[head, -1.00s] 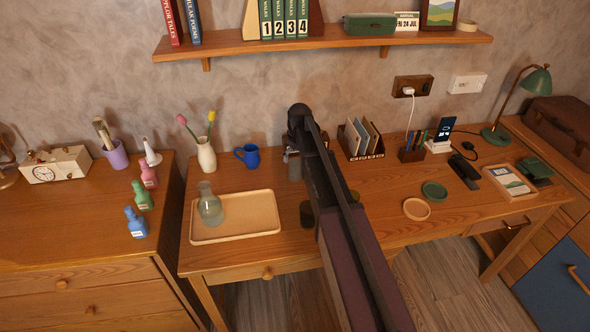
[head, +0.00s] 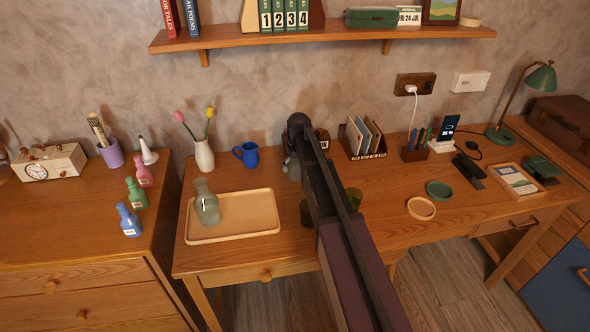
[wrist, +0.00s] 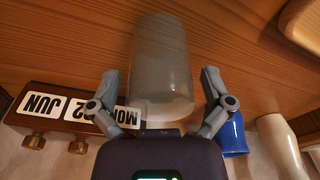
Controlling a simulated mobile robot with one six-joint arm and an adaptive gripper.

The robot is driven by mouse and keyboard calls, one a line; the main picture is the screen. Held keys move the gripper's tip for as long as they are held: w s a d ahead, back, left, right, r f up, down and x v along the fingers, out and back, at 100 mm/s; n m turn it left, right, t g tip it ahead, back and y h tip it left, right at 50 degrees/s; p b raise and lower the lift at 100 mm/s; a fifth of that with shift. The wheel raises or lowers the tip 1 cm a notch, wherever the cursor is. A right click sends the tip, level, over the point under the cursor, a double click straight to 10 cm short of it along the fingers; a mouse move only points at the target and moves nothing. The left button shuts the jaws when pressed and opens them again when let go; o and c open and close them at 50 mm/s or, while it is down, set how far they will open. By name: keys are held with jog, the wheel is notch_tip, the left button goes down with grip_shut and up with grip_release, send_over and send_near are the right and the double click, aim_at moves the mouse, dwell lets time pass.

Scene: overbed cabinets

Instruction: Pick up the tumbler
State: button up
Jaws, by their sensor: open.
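A translucent grey tumbler (wrist: 160,60) stands in the middle of the wrist view, between the two fingers of my gripper (wrist: 160,78). The fingers are spread, one on each side of it, with a visible gap at each side. In the head view my arm covers most of this spot. Only a grey sliver, which may be the tumbler or a finger, shows left of the arm near the back of the desk. Whether the fingers touch the tumbler cannot be seen there.
A calendar block (wrist: 70,110) and a blue mug (head: 246,154) stand close to the tumbler. A white vase (head: 204,154) is farther left. A tray (head: 262,212) with a glass bottle (head: 206,203) lies in front. A dark green glass (head: 354,198) stands right of my arm.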

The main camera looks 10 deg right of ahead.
dwell(0.4)
jog(key=c, duration=1.2)
jog(key=shift+r, duration=0.15)
notch_tip(320, 180, up, 10)
jog(key=p, duration=1)
jog(key=shift+d, duration=0.15)
